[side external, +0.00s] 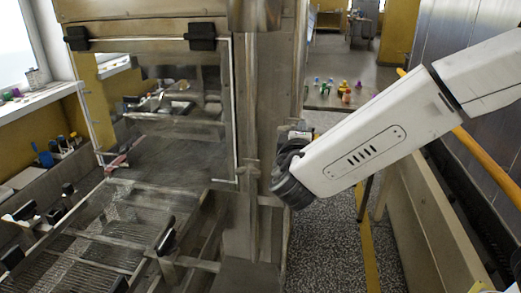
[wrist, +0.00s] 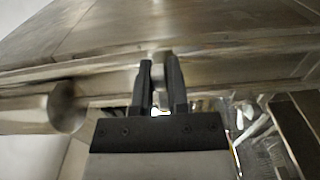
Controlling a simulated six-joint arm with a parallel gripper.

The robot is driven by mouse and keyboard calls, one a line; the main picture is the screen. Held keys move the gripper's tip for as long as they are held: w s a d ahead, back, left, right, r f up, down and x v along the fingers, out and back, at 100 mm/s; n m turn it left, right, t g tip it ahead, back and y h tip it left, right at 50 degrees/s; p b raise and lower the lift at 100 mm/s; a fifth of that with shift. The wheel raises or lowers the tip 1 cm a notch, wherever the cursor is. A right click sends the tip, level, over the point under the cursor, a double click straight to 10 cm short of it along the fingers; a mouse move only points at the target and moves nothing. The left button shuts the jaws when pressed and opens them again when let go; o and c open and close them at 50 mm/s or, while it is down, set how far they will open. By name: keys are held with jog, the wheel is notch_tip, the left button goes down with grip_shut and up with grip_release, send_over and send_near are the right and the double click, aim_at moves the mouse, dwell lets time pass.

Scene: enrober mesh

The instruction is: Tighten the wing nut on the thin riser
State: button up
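In the wrist view the two dark fingers of my gripper (wrist: 159,68) point away from the camera with a narrow gap between them. A small pale metal piece (wrist: 160,72) shows in the gap at the fingertips. I cannot tell whether it is the wing nut, or whether the fingers touch it. In the side external view the end of my arm is beside the upright steel column (side external: 262,110), and the fingers are hidden there. I cannot pick out the wing nut or the thin riser in either view.
A round metal bar end (wrist: 66,107) is left of my gripper in the wrist view. A broad steel panel (wrist: 160,30) lies beyond the fingertips. In the side external view a wire-mesh conveyor (side external: 80,245) is at lower left, and a yellow rail (side external: 485,180) runs behind my arm.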

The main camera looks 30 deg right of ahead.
jog(key=o, duration=0.3)
jog(key=shift+f, duration=0.1)
jog(key=shift+o, duration=0.5)
jog(key=shift+a, duration=0.1)
jog(key=v, duration=0.7)
jog(key=shift+s+a, duration=0.25)
jog(key=shift+s, duration=0.1)
